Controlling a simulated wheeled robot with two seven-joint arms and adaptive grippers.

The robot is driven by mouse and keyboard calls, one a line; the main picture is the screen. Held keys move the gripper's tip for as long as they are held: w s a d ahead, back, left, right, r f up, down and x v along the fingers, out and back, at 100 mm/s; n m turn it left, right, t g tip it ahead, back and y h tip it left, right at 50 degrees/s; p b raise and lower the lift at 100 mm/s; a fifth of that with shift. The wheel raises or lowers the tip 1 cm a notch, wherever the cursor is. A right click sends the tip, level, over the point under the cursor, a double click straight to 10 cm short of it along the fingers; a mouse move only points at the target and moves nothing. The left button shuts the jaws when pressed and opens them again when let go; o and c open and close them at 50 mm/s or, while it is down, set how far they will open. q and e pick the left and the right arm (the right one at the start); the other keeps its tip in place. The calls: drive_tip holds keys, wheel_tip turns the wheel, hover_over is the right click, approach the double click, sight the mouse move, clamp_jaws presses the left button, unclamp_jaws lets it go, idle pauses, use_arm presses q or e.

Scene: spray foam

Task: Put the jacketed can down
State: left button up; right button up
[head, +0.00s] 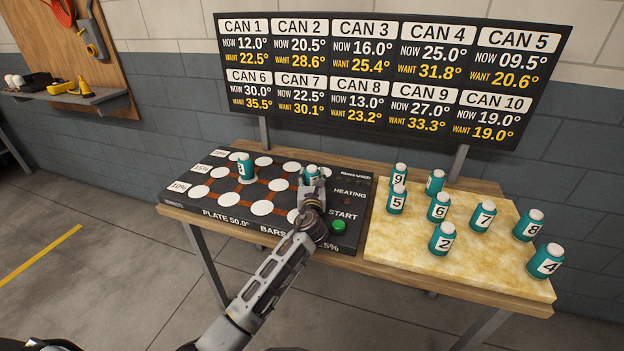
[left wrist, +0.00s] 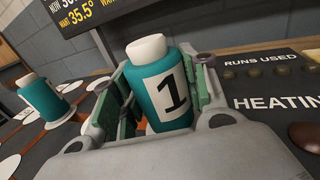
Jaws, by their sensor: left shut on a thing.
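My left gripper (head: 313,184) is shut on a teal can with a white cap, can 1 (head: 312,170), over the right part of the black heating plate (head: 222,211). In the left wrist view can 1 (left wrist: 162,82) stands between the finger pads, with its number 1 label facing the camera and its base hidden by the gripper. I cannot tell whether it touches the plate. No separate jacket can be made out on it. My right gripper is not in view.
Another teal can (head: 244,168) stands on a white disc at the plate's left. Several numbered cans, such as can 2 (head: 442,238), stand on the yellowish board (head: 400,247) at right. A green START button (head: 338,226) is near my arm. A temperature sign (head: 390,75) stands behind.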

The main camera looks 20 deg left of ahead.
use_arm(q)
drive_tip(key=shift+f, duration=0.1)
drive_tip(key=o, duration=0.9)
drive_tip(key=shift+o, duration=1)
